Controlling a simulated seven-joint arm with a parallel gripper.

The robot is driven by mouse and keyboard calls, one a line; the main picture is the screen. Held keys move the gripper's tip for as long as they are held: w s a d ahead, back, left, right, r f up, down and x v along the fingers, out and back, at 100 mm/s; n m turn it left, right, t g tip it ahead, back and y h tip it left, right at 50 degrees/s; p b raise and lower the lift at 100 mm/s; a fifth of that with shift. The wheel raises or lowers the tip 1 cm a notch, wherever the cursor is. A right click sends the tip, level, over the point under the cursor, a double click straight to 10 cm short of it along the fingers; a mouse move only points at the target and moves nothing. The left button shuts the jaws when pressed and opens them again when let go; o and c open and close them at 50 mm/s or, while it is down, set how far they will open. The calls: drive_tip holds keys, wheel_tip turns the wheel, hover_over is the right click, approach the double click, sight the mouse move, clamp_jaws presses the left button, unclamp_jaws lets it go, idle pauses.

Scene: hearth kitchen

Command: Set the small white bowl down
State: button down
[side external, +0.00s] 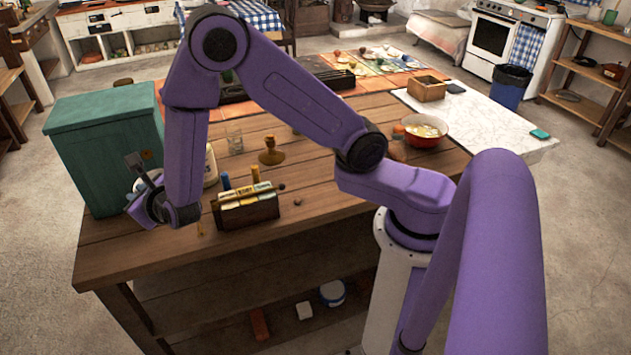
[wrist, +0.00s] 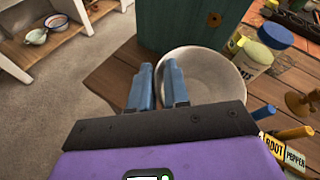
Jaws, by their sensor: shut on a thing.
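The small white bowl (wrist: 208,72) shows in the wrist view, in front of the green box and over or on the wooden table's corner. My gripper (wrist: 156,74) is shut on the bowl's left rim, with the right blue finger across the inside of the bowl and the left finger outside it. The bowl looks empty. In the side view my gripper (side external: 137,172) is at the table's left end, beside the green box, and my arm hides most of the bowl. I cannot tell whether the bowl touches the table.
The green box (side external: 105,145) stands close behind the bowl. A spice rack (side external: 246,207) and a brown wooden piece (side external: 271,152) stand further right. The table's edge (wrist: 112,80) is close on the left.

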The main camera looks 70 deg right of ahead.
drive_tip(key=shift+d+r, duration=0.3)
drive_tip(key=shift+r, duration=0.35)
drive_tip(key=shift+d+r, duration=0.25)
drive_tip(key=shift+r, duration=0.35)
drive_tip(key=s+d+m+g+h, duration=0.2)
drive_tip(key=s+d+m+h, duration=0.1)
drive_tip(key=d, duration=0.8)
drive_tip(key=s+d+m+g+h, duration=0.2)
drive_tip(key=s+d+m+h, duration=0.15)
drive_tip(key=d, duration=0.85)
drive_tip(key=s+d+m+g+h, duration=0.3)
drive_tip(key=s+d+m+g, duration=0.3)
drive_tip(key=s+d, duration=0.95)
drive_tip(key=shift+w+d+f, duration=0.1)
drive_tip(key=shift+w+f, duration=0.05)
drive_tip(key=shift+f, duration=2.8)
drive_tip(key=shift+w+d+f, duration=0.1)
drive_tip(key=shift+w+f, duration=0.1)
drive_tip(key=shift+f, duration=2.75)
drive_tip(key=shift+w+f, duration=0.15)
drive_tip(key=shift+f, duration=2.8)
drive_tip(key=shift+f, duration=0.1)
drive_tip(key=c, duration=1.4)
unclamp_jaws()
drive_tip(key=o, duration=0.3)
